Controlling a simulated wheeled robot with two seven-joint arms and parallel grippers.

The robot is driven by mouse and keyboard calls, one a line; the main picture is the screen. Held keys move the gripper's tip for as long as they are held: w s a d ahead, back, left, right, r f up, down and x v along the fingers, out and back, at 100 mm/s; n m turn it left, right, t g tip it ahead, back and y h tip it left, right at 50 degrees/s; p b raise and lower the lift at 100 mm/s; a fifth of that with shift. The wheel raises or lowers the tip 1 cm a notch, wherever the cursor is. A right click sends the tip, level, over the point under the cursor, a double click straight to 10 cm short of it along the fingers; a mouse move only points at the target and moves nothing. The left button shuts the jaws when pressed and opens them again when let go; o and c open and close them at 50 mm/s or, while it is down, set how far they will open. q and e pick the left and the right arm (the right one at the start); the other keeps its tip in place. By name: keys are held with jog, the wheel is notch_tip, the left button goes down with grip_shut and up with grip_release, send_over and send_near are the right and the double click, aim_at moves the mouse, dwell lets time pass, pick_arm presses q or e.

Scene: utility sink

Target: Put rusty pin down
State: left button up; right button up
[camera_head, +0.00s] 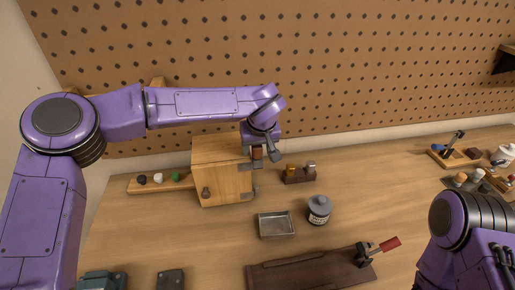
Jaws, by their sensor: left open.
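My left gripper (264,151) is open at the upper right edge of a wooden box (227,184) with a round dark knob and metal hinges on its right side. A small rust-brown piece (257,154) shows just below the gripper, by the upper hinge. It may be the rusty pin, but it is too small to tell, and I cannot tell whether it touches the fingers. A shallow metal tray (276,225) lies in front of the box and looks empty. My right arm shows at the lower right, with its gripper out of view.
A grey-lidded jar (319,209) stands right of the tray. A dark board with a red-handled clamp (310,272) lies in front. A pegboard (300,70) closes off the back.

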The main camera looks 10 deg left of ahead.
pick_arm(q)
jog(key=shift+s+r, duration=0.2)
jog(key=shift+s, duration=0.15)
jog(key=shift+s+r, duration=0.1)
jog(key=shift+s, duration=0.1)
jog(key=c, duration=0.9)
jog(key=shift+w, duration=0.15)
jog(key=shift+c, duration=1.2)
grip_shut()
